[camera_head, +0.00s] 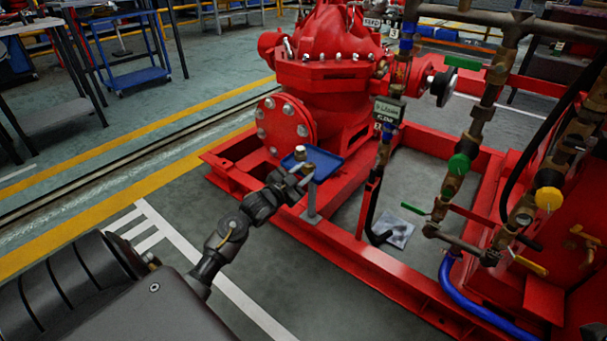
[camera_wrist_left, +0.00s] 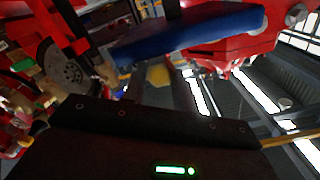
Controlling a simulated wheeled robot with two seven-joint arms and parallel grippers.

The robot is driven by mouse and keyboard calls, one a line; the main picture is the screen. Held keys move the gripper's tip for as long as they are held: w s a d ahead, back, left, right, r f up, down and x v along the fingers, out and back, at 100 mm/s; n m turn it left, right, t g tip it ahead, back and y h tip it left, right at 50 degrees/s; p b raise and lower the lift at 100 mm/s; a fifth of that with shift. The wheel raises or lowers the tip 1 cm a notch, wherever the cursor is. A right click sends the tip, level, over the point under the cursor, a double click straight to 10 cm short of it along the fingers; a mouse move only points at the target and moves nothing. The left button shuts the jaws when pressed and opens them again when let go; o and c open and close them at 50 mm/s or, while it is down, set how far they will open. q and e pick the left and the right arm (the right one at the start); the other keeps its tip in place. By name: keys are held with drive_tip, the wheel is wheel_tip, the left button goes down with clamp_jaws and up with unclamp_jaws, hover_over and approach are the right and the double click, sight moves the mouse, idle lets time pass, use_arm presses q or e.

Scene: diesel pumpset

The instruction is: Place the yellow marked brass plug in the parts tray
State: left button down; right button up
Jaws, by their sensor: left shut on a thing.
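The brass plug (camera_head: 299,152) shows as a small tan piece at the left edge of the blue parts tray (camera_head: 327,162). My left gripper (camera_head: 302,172) reaches in from the lower left and is shut on the plug at the tray's near left side. From here I cannot tell whether the plug touches the tray. In the left wrist view a blurred yellow patch (camera_wrist_left: 159,75) lies between the fingers, and the blue tray (camera_wrist_left: 190,34) is close beyond it. My right gripper is not in view.
The tray stands on a grey post (camera_head: 311,205) beside the red pump (camera_head: 325,70). Pipes with a green valve (camera_head: 458,164) and a yellow cap (camera_head: 548,199) stand to the right. The red base frame (camera_head: 370,262) runs below.

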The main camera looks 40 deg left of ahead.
use_arm(q)
drive_tip(key=shift+f, duration=0.4)
